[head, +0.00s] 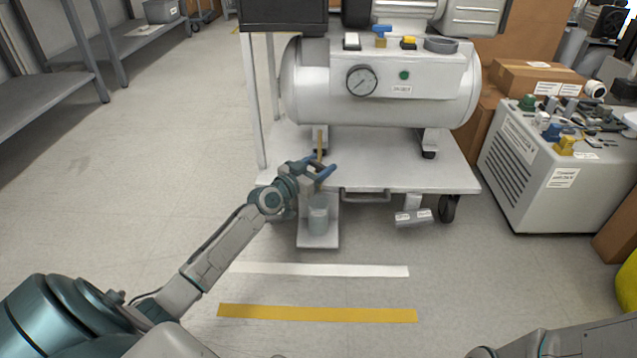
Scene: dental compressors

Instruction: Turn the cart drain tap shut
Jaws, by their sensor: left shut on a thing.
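The cart's drain tap hangs under the white compressor tank (430,100); its brass pipe (320,142) runs straight down in the head view. My left gripper (316,170) is at the lower end of this pipe, with its blue fingers around the tap. It is shut on the tap, whose handle is mostly hidden by the fingers, so I cannot tell its angle. A clear cup (318,215) stands just below on a small shelf (318,240) at the cart's front. My right gripper is out of view; only part of that arm shows at the bottom right.
A gauge (362,81) sits on the tank. A grey unit (550,170) with several fittings stands at the right. The floor left and in front, with white and yellow stripes, is clear.

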